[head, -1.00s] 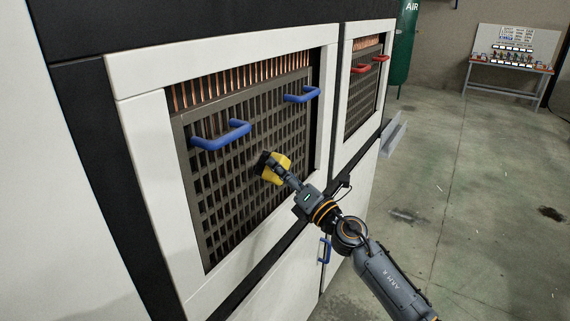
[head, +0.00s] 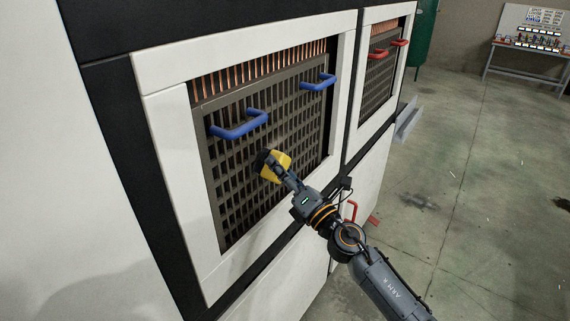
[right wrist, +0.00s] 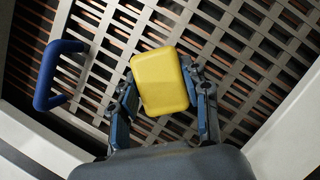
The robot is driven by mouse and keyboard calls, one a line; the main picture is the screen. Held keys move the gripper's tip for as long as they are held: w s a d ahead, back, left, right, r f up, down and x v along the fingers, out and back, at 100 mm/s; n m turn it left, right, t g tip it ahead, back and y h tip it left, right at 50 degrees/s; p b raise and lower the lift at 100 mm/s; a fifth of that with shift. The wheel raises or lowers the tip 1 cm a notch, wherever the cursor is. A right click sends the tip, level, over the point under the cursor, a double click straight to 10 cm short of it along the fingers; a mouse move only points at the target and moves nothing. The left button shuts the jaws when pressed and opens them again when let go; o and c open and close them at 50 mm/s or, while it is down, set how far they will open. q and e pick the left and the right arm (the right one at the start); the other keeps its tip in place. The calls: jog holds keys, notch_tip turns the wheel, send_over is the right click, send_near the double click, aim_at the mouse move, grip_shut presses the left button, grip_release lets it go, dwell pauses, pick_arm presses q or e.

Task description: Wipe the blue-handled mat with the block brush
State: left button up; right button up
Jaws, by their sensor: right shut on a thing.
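The blue-handled mat (head: 236,178) is a dark grey grid set upright in a white frame, with a blue handle (head: 240,126) at its upper left and another blue handle (head: 318,83) at its upper right. It fills the right wrist view (right wrist: 115,25), with one blue handle (right wrist: 48,80) at left. My right gripper (head: 271,166) is shut on the yellow block brush (head: 279,162), in front of the mat's middle. In the right wrist view the brush (right wrist: 160,80) sits between both fingers. Its far face is hidden, so I cannot tell whether it touches the grid. My left gripper is not in view.
A second grid with red handles (head: 379,54) is in a neighbouring white frame to the right. Copper-coloured fins (head: 250,70) show above the mat. A workbench (head: 526,53) stands far right. The concrete floor (head: 480,180) between is mostly clear.

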aim_at(290, 159)
jog(key=shift+s+a+p, duration=0.35)
jog(key=shift+s+a, duration=0.05)
jog(key=shift+s, duration=0.15)
jog(key=shift+s+a+p, duration=0.3)
jog(key=shift+s+a, duration=0.3)
jog(key=shift+s, duration=0.2)
jog(key=shift+w+d+r+p, duration=0.1)
jog(key=shift+r+p, duration=0.8)
jog(key=shift+r, duration=0.05)
jog(key=shift+w+d+b, duration=0.2)
jog(key=shift+w+b, duration=0.05)
jog(key=shift+b, duration=0.1)
jog(key=shift+w+d+f+b, duration=0.1)
jog(key=shift+w+d+b, duration=0.2)
jog(key=shift+w+d, duration=0.25)
jog(key=shift+w+d+b, duration=0.25)
jog(key=shift+w+d, duration=0.05)
jog(key=shift+w, duration=0.35)
jog(key=shift+w+d+b, duration=0.65)
jog(key=shift+w+b, duration=0.05)
jog(key=shift+w, duration=0.25)
jog(key=shift+w+d, duration=0.4)
jog(key=shift+w, duration=0.1)
jog(key=w+d+b, duration=0.6)
jog(key=w+b, duration=0.1)
jog(key=w, duration=0.1)
